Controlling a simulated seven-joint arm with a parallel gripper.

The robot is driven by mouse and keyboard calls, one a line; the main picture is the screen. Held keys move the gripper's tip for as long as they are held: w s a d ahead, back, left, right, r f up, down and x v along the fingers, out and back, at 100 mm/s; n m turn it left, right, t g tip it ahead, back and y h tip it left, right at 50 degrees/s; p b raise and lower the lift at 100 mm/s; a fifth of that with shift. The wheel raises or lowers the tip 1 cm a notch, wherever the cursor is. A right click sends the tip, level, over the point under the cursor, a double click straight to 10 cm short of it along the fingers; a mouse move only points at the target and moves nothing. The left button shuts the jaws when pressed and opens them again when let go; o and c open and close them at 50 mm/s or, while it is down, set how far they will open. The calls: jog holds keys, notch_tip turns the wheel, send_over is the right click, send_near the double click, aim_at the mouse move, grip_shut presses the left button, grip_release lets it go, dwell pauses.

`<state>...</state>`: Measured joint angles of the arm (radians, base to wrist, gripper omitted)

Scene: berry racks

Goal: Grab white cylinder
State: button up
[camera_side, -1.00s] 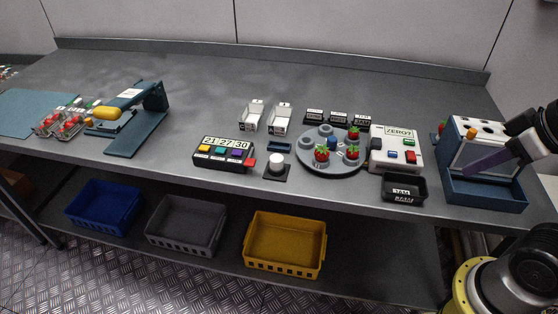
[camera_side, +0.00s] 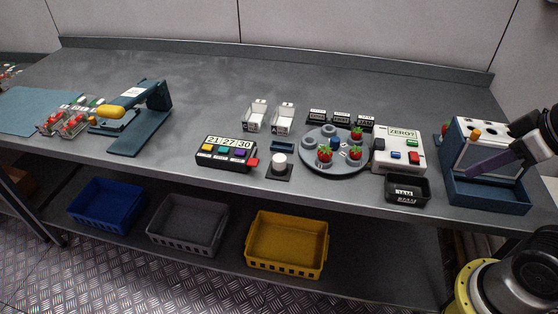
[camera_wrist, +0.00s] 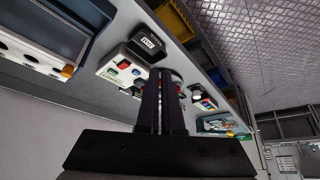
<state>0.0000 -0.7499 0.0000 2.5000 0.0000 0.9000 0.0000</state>
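The white cylinder (camera_side: 279,159) stands upright on a small black square base near the front edge of the table, in the side view. It is right of the black box with coloured keys and left of the round grey plate. My gripper (camera_side: 470,167) is far to the right of it, in front of the blue stand, with only dark purplish fingers showing. In the wrist view, the two long dark fingers of my gripper (camera_wrist: 162,75) lie side by side, close together, with nothing visible held between them. I cannot make out the white cylinder clearly in the wrist view.
The black key box (camera_side: 227,154) and the round plate (camera_side: 314,165) with strawberries flank the cylinder. A white control box (camera_side: 398,165), a black tray (camera_side: 407,190) and the blue stand (camera_side: 488,193) are farther right. The table's back strip is clear.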

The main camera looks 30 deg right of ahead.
jog(key=o, duration=1.1)
